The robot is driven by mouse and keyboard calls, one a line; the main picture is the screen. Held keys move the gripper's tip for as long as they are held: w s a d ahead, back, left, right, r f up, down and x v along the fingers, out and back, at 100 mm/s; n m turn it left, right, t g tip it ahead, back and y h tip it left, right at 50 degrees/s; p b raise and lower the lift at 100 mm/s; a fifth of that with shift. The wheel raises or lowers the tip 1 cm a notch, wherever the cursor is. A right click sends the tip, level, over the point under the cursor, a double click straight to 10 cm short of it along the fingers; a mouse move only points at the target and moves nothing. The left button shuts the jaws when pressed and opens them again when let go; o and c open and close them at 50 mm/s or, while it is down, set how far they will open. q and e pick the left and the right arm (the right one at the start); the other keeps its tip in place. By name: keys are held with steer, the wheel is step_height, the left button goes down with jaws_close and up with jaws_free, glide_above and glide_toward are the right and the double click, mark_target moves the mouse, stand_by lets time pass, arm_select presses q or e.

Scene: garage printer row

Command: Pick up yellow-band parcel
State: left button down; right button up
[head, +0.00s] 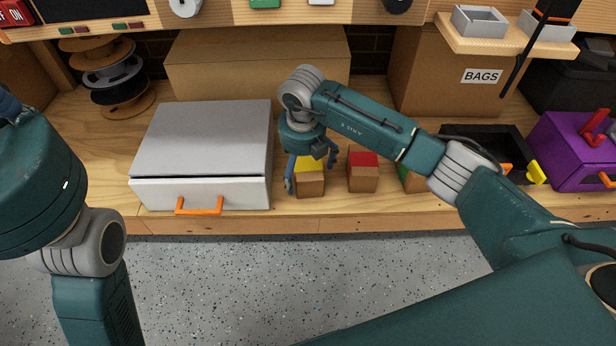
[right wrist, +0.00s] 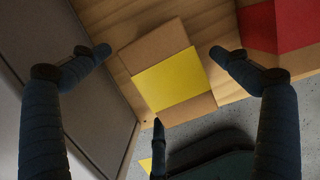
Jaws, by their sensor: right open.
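The yellow-band parcel (head: 310,182) is a small brown box with a yellow band over its top. It stands on the wooden bench near the front edge, just right of the white drawer box. In the right wrist view, the yellow-band parcel (right wrist: 168,78) lies between and beyond the two fingertips, with its yellow top facing the camera. My right gripper (head: 311,172) is open above and around the parcel, and its fingers (right wrist: 160,55) show a gap on both sides of it. My left arm is at the left edge of the head view, but its gripper is not visible.
A red-band parcel (head: 363,172) stands just right of the yellow one; a green-band parcel (head: 411,180) is partly hidden by my right arm. The white box (head: 203,140) with an orange handle is close on the left. A black tray (head: 478,135) and purple case (head: 572,150) stand further right.

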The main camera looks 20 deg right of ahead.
steer(key=c, duration=1.4)
steer(key=shift+c, duration=0.6)
steer(key=shift+r, duration=0.1)
